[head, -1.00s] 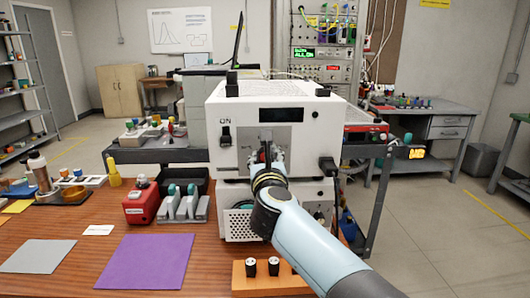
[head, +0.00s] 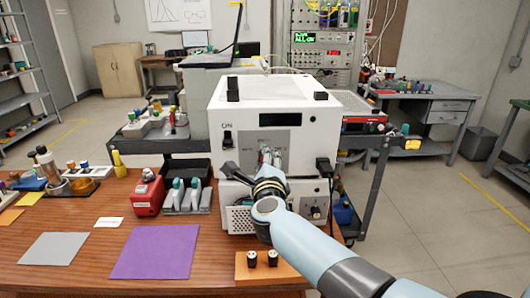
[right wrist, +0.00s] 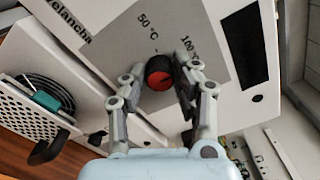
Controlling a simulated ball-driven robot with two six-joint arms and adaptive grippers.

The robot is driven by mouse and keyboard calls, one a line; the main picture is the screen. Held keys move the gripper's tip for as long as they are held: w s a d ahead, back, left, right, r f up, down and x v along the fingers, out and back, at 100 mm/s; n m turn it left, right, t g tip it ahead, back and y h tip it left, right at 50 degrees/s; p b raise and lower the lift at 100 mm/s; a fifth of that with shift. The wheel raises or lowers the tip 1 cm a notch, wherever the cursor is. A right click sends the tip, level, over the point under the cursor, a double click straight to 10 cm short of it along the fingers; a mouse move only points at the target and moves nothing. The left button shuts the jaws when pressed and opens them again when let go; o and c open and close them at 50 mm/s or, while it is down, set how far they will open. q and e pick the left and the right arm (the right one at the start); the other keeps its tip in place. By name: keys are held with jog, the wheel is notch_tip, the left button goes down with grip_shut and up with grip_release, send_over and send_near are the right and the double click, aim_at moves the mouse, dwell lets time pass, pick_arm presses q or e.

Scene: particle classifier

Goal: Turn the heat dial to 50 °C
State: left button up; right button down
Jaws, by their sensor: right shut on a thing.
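The heat dial (right wrist: 160,74) is a round knob with a red face and black rim on a grey panel (right wrist: 185,35) of the white machine (head: 265,100). In the right wrist view the panel bears a "50 °C" mark and a second mark starting with "1", partly hidden by a finger. My right gripper (right wrist: 155,80) has its fingers on either side of the dial, shut on it. In the head view the right gripper (head: 268,158) is at the machine's front and hides the dial. I cannot tell where the dial points. My left gripper is not in view.
A black cable plug (head: 323,166) sticks out at the machine's right front. An orange block with two black-and-white knobs (head: 262,266) is on the table's front edge. A purple mat (head: 155,252) lies left.

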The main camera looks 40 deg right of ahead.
jog(key=shift+n+p, duration=3.75)
jog(key=shift+n, duration=3.55)
jog(key=shift+f, duration=0.1)
jog(key=c, duration=1)
grip_release()
jog(key=v, duration=1.2)
jog(key=shift+a, duration=0.15)
